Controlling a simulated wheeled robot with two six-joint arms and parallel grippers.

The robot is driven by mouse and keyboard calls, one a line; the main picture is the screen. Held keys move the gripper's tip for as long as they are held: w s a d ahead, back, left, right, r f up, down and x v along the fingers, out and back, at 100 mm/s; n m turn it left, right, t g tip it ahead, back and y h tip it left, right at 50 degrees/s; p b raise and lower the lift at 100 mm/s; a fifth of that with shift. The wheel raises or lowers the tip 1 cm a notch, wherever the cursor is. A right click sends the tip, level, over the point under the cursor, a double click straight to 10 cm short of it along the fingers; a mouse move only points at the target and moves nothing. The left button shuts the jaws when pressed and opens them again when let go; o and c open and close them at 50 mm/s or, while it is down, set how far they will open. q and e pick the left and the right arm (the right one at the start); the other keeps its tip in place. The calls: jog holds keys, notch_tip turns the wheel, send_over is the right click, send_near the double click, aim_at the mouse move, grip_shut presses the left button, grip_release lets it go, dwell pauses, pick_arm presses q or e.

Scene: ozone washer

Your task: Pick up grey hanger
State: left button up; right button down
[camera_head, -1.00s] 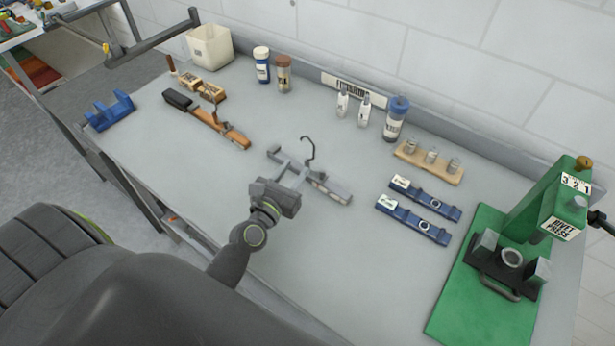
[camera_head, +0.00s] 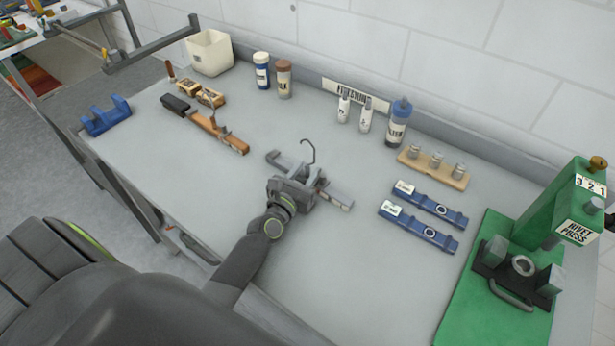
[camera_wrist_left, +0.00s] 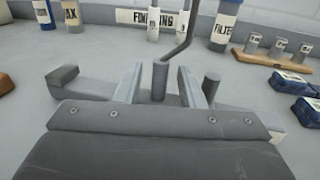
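The grey hanger (camera_head: 339,196) lies on the grey workbench, with a thin dark hook standing up from its middle. Its left end and upright post also show in the left wrist view (camera_wrist_left: 160,82). My left gripper (camera_head: 304,181) is at the hanger's middle and hides part of it. In the left wrist view my left gripper (camera_wrist_left: 159,80) is open, one finger on each side of the post, with a gap showing on both sides. My right gripper is not in view.
A brown-and-black hanger (camera_head: 218,132) lies to the left. Two blue fixtures (camera_head: 418,228) lie to the right, near a green rivet press (camera_head: 490,300). Bottles (camera_head: 397,125) and a wooden block with small weights (camera_head: 432,168) stand behind. The bench's front area is clear.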

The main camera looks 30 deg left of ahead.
aim_at(307, 163)
pick_arm(q)
jog(key=shift+w, duration=0.5)
grip_shut()
jog(key=shift+r, duration=0.15)
notch_tip(307, 163, up, 8)
jog(key=p, duration=0.8)
jog(key=shift+r, duration=0.15)
jog(key=shift+r+p, duration=0.75)
jog(key=shift+p, duration=0.2)
